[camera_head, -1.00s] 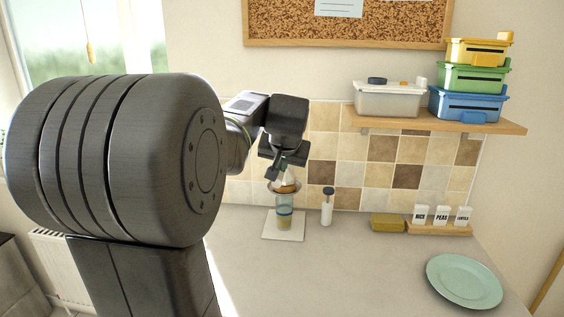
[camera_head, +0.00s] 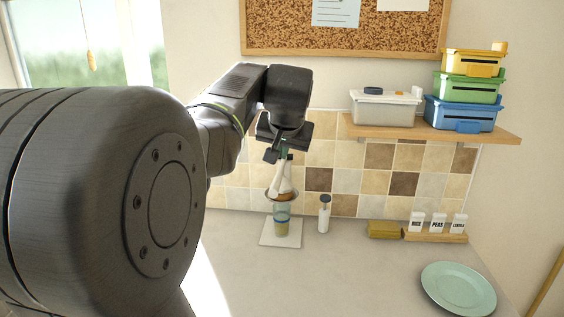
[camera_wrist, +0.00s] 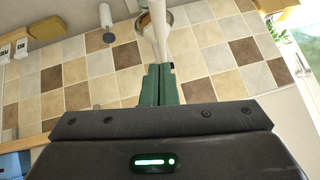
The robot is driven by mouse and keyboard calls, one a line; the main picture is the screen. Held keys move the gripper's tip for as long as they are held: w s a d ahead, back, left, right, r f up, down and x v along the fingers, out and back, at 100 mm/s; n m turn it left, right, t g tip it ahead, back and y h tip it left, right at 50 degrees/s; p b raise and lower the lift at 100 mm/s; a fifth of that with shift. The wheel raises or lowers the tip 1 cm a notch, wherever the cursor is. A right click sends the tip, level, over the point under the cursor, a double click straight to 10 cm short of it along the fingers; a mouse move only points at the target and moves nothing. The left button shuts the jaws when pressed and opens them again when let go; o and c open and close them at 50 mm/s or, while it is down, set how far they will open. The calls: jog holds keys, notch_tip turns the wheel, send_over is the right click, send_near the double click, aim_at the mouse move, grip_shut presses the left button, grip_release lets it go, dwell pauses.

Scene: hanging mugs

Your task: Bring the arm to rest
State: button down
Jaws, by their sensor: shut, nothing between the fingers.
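My gripper (camera_head: 280,150) is at the end of my arm, in front of the tiled wall. In the wrist view its green fingers (camera_wrist: 161,86) are together with nothing held between them. In the head view I cannot tell whether the fingers touch the utensils. My large arm joint hides the left of the counter.
A white bottle (camera_head: 324,215) with a dark top stands right of the mat. A yellow block (camera_head: 384,229), labelled packets (camera_head: 437,223) and a green plate (camera_head: 458,287) are farther right. A shelf (camera_head: 400,129) carries several boxes. The middle counter is clear.

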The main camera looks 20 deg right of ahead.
jog(key=v, duration=0.3)
jog(key=shift+s+r, duration=0.25)
jog(key=shift+s, duration=0.1)
jog(key=p, duration=0.1)
send_near(277, 180)
jog(key=w+d, duration=0.2)
jog(key=f, duration=0.1)
jog(key=w+f+b, duration=0.1)
jog(key=f+b, duration=0.1)
jog(key=shift+w+a+f, duration=0.1)
jog(key=shift+w+f, duration=0.15)
jog(key=shift+f, duration=0.05)
jog(key=shift+a+f+b, duration=0.2)
jog(key=shift+f+b, duration=0.4)
jog(key=shift+b, duration=0.05)
jog(key=shift+r, duration=0.25)
